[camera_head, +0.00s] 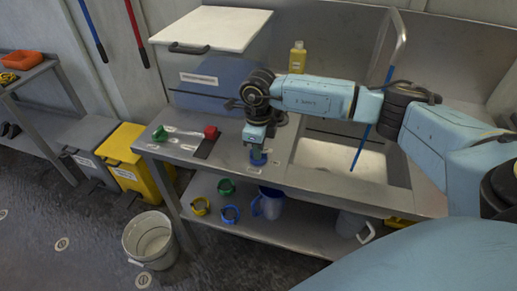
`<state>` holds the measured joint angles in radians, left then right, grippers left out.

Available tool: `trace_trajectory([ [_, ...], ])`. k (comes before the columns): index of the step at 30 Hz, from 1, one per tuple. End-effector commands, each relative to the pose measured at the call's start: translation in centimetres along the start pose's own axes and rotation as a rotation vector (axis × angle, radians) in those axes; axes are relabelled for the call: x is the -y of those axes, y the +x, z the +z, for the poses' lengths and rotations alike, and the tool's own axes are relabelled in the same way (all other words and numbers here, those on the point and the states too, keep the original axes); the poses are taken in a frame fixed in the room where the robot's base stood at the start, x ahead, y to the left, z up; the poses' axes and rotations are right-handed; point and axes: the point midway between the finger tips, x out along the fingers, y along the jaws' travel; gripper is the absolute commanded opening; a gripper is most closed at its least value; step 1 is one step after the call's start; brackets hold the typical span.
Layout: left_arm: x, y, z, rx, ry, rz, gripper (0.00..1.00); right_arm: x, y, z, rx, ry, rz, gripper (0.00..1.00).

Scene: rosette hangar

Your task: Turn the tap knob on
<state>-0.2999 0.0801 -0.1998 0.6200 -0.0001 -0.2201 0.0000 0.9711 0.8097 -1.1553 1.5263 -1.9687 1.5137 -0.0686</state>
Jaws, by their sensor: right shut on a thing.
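My right gripper (258,149) points down at the counter left of the sink. It is shut on a small blue knob (258,160), partly hidden by the fingers. The sink basin (335,155) is right of it, partly behind my right arm. A tall grey curved tap spout (402,40) rises behind the sink. A thin straight blue line (361,147) slants down from near the spout into the basin; I cannot tell whether it is a rod or water. My left gripper is out of view.
A green handle (160,134) and a red handle (211,132) sit on the counter's left part. A yellow bottle (297,57) stands at the back. Rings and a blue jug (269,205) are on the lower shelf. A bucket (149,240) stands on the floor.

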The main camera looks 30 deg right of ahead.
Motion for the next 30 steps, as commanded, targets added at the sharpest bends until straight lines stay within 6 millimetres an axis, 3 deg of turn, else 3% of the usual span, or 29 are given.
trace_trajectory([
  [14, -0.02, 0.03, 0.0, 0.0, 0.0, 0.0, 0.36, 0.11, -0.23, 0.12, 0.005, -0.013, -0.003, 0.0],
  [15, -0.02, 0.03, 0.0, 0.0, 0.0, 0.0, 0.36, 0.11, -0.23, 0.12, 0.005, -0.012, -0.003, 0.18],
  [19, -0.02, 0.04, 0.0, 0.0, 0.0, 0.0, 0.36, 0.08, -0.16, 0.09, 0.004, -0.012, -0.002, 0.35],
  [30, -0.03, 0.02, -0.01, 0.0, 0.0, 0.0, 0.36, 0.07, -0.67, 0.06, 0.003, -0.011, -0.001, 0.35],
])
